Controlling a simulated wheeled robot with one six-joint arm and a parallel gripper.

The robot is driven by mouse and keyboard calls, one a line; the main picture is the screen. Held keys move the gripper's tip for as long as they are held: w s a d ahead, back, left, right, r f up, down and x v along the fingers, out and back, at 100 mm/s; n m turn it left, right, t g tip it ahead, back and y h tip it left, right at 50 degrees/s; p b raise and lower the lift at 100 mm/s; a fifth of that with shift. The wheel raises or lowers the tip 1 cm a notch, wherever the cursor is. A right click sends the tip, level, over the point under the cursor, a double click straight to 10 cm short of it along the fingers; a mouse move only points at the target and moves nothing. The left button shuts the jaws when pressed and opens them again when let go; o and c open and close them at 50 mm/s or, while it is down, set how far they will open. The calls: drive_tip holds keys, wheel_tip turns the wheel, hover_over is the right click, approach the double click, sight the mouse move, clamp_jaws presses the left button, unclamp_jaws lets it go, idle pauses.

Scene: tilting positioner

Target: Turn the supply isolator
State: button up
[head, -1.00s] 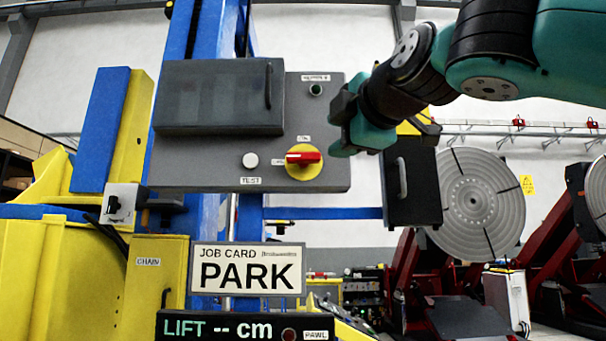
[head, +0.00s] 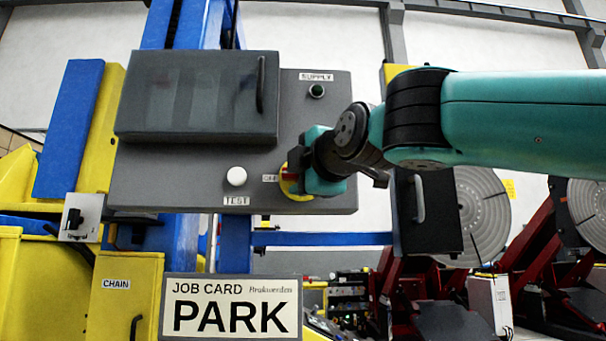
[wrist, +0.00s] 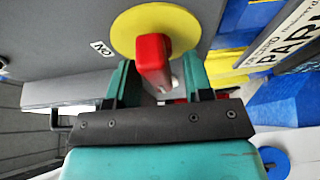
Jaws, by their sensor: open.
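The supply isolator is a red handle (wrist: 153,58) on a round yellow disc (wrist: 125,35), set on the grey panel (head: 200,195). In the head view the red handle (head: 291,175) shows only partly beside the OFF label; my gripper (head: 303,163) covers the rest. Before it was covered, the handle lay level. In the wrist view my gripper (wrist: 158,78) is open, with one teal finger on each side of the handle. A gap shows on both sides, clearer on the right. An ON label (wrist: 101,48) is left of the disc in the wrist view.
The panel also carries a white TEST button (head: 236,176), a dark SUPPLY lamp (head: 316,90) and a dark-windowed cover (head: 195,95). A PARK job card (head: 230,307) stands below.

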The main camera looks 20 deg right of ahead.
drive_tip(key=shift+w, duration=0.35)
drive_tip(key=shift+d, duration=0.1)
drive_tip(key=shift+d, duration=0.15)
drive_tip(key=c, duration=0.8)
drive_tip(key=shift+o, duration=0.2)
